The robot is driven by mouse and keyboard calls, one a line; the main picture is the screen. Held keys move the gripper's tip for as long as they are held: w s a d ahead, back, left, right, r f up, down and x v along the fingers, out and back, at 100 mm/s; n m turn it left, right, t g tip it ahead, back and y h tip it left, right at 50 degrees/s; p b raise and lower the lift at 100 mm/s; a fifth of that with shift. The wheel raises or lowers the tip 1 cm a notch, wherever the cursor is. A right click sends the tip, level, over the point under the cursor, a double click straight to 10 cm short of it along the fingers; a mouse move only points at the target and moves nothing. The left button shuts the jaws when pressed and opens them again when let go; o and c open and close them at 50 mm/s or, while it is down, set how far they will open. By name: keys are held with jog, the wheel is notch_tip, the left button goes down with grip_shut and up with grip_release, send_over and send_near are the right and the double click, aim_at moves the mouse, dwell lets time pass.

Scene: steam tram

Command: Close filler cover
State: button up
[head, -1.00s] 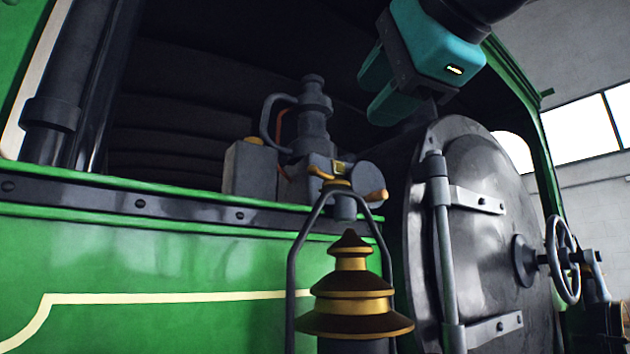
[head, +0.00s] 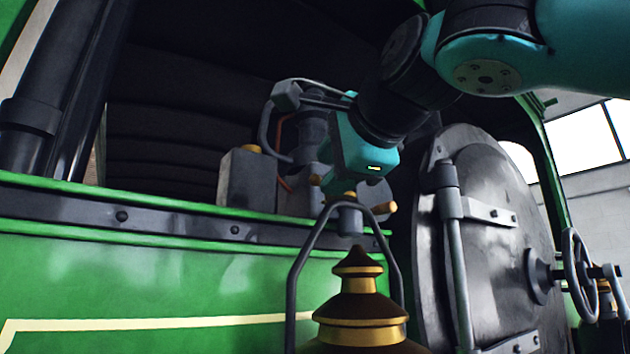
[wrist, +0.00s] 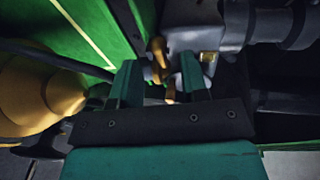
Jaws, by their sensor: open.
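A grey pump-like fitting (head: 312,130) stands on the ledge behind the green side panel, with a small grey housing at its front. The housing shows in the wrist view (wrist: 190,25) with a brass latch (wrist: 207,57) and a brass handle (wrist: 158,48). I cannot tell for sure which part is the filler cover. My gripper (wrist: 159,65) is open, its two teal fingers on either side of the brass-handled parts, with nothing clearly held. In the head view my gripper (head: 328,183) is at the front of the housing and hides much of it.
A brass-topped lantern (head: 360,310) with a wire bail stands close in front, below my gripper. A grey box (head: 245,182) with a brass cap is left of the fitting. A round black door (head: 485,230) with a handwheel (head: 578,275) is at the right.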

jog(key=p+x, duration=0.1)
jog(key=x, duration=0.3)
jog(key=shift+w+a+r+p, duration=0.1)
jog(key=shift+w+a+p, duration=0.05)
jog(key=shift+w+p, duration=0.25)
jog(key=shift+w+a+f, duration=0.3)
jog(key=shift+w, duration=0.2)
grip_shut()
